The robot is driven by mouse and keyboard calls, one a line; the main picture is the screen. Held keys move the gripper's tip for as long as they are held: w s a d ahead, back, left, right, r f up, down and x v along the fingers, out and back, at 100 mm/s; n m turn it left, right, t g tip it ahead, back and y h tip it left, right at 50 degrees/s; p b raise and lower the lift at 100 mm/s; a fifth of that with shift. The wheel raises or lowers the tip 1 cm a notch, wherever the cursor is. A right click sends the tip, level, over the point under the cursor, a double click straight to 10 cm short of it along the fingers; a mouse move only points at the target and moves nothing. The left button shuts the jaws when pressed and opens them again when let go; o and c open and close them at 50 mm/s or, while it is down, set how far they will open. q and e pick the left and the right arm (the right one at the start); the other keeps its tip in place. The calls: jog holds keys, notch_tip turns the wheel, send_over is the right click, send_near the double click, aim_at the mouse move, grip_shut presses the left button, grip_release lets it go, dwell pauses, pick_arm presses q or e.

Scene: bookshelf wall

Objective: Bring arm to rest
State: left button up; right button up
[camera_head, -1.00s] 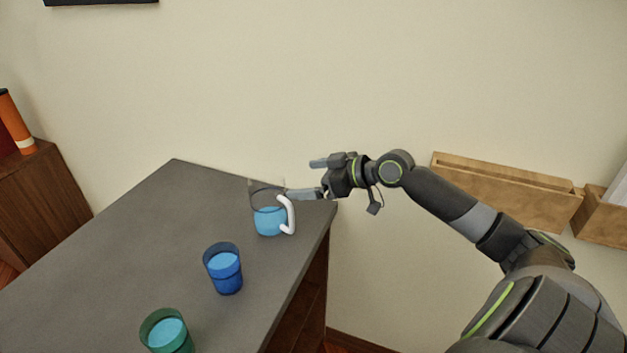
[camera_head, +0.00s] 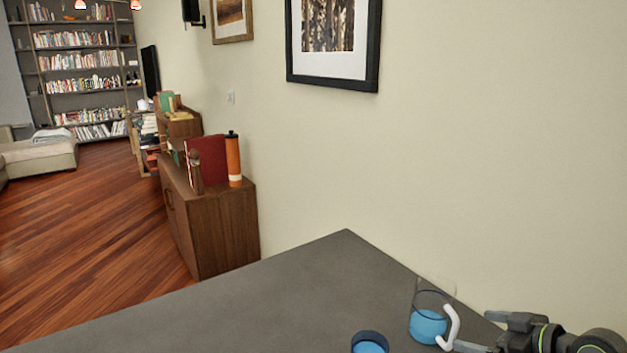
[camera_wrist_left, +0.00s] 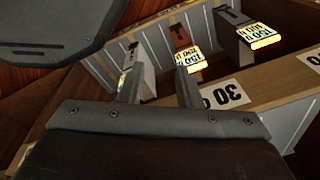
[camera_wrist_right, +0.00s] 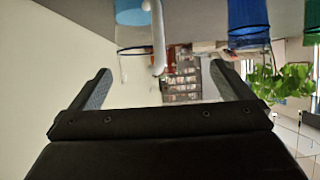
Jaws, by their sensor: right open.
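A clear jug (camera_head: 428,326) with blue liquid and a white handle (camera_head: 452,325) stands upright on the dark grey table (camera_head: 260,310). My right gripper (camera_head: 480,332) is open and empty, just right of the handle in the head view. In the right wrist view, the handle (camera_wrist_right: 157,35) shows at the top, ahead of the space between the open fingers (camera_wrist_right: 163,88). A blue cup (camera_head: 369,343) with liquid is cut off at the bottom edge. My left gripper (camera_wrist_left: 160,90) is absent from the head view; in its wrist view its fingers stand apart with nothing between them.
A wooden cabinet (camera_head: 225,228) with an orange bottle (camera_head: 233,158) stands beyond the table. A wall runs close behind the jug. In the left wrist view, wooden bins with number labels (camera_wrist_left: 228,93) lie near the left fingers. Open floor (camera_head: 80,230) is at left.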

jog(key=s+a+f+m+g+h, duration=0.1)
jog(key=s+a+f+g+h, duration=0.15)
jog(key=s+f, duration=0.5)
jog(key=s+a+f+m+g+h, duration=0.1)
jog(key=s+a+f, duration=0.3)
jog(key=s+f, duration=0.35)
jog(key=s+f+m+g+h, duration=0.25)
jog(key=s+m+h, duration=0.25)
jog(key=s, duration=0.9)
notch_tip(320, 180, down, 26)
jog(key=d+g, duration=0.2)
jog(key=s+a+f+g+y, duration=0.1)
jog(key=s+f, duration=1.3)
jog(key=s, duration=0.1)
jog(key=shift+s, duration=0.15)
jog(key=shift+a, duration=0.1)
